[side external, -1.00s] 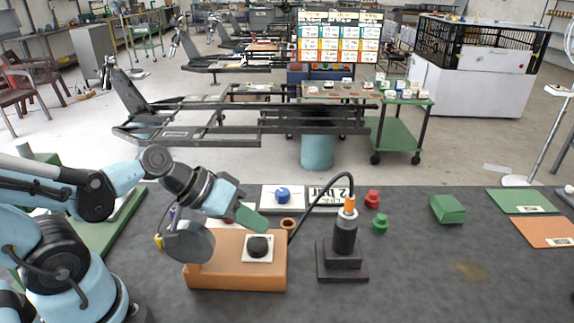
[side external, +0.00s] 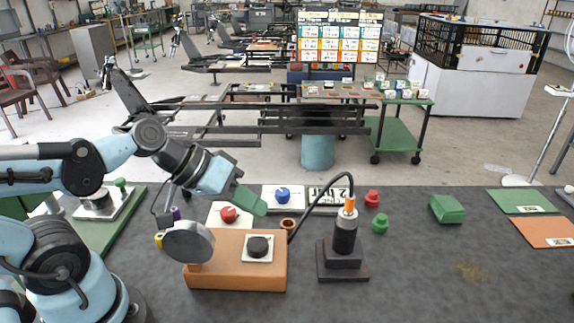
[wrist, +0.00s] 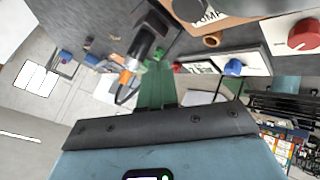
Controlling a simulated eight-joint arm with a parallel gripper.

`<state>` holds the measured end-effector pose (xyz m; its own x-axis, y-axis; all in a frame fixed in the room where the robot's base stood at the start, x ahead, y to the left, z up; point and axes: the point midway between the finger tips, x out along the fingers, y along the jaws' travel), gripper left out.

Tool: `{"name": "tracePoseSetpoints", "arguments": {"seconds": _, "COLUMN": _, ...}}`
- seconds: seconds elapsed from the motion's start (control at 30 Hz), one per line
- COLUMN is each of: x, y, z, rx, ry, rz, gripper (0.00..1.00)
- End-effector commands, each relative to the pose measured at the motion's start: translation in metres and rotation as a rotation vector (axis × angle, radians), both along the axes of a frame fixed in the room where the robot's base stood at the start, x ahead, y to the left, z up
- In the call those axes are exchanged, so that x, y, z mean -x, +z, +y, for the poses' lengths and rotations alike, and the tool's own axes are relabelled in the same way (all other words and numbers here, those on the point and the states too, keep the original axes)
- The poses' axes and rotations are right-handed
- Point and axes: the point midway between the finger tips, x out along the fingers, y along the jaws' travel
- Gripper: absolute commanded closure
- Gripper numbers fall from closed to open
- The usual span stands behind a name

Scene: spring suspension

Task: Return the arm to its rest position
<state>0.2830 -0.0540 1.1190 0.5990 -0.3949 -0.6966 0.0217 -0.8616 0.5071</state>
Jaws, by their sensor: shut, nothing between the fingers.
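My gripper (side external: 250,200) is shut and empty, its green fingers held in the air above the back of the orange block (side external: 222,281). The fingers also show in the wrist view (wrist: 157,88). The block carries a black knob (side external: 258,247) on a white plate and a grey disc (side external: 188,242) at its left end. My blue arm reaches in from the left side of the table.
A black cylinder device (side external: 345,237) with an orange tip and a cable stands right of the block. Behind the block are a red knob (side external: 228,214) and a blue knob (side external: 283,195). A green block (side external: 448,209) lies to the right. The front right table is clear.

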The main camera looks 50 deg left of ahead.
Motion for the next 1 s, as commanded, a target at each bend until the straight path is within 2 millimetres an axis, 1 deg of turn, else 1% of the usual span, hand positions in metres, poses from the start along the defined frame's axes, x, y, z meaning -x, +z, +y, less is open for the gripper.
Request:
{"name": "tracePoseSetpoints", "arguments": {"seconds": 0.17, "x": 0.000, "y": -0.001, "z": 0.001, "rx": -0.010, "ry": -0.001, "rz": 0.002, "gripper": 1.00}}
{"name": "tracePoseSetpoints", "arguments": {"seconds": 0.23, "x": 0.000, "y": -0.002, "z": 0.004, "rx": -0.050, "ry": -0.006, "rz": 0.007, "gripper": 1.00}}
{"name": "tracePoseSetpoints", "arguments": {"seconds": 0.4, "x": -0.001, "y": -0.006, "z": 0.024, "rx": -0.257, "ry": -0.019, "rz": 0.025, "gripper": 1.00}}
{"name": "tracePoseSetpoints", "arguments": {"seconds": 0.5, "x": -0.003, "y": -0.005, "z": 0.037, "rx": -0.382, "ry": -0.024, "rz": 0.023, "gripper": 1.00}}
{"name": "tracePoseSetpoints", "arguments": {"seconds": 0.63, "x": -0.005, "y": -0.001, "z": 0.050, "rx": -0.493, "ry": -0.027, "rz": 0.019, "gripper": 1.00}}
{"name": "tracePoseSetpoints", "arguments": {"seconds": 0.73, "x": -0.006, "y": 0.001, "z": 0.054, "rx": -0.529, "ry": -0.029, "rz": 0.015, "gripper": 1.00}}
{"name": "tracePoseSetpoints", "arguments": {"seconds": 1.0, "x": -0.006, "y": 0.001, "z": 0.055, "rx": -0.533, "ry": -0.027, "rz": 0.015, "gripper": 1.00}}
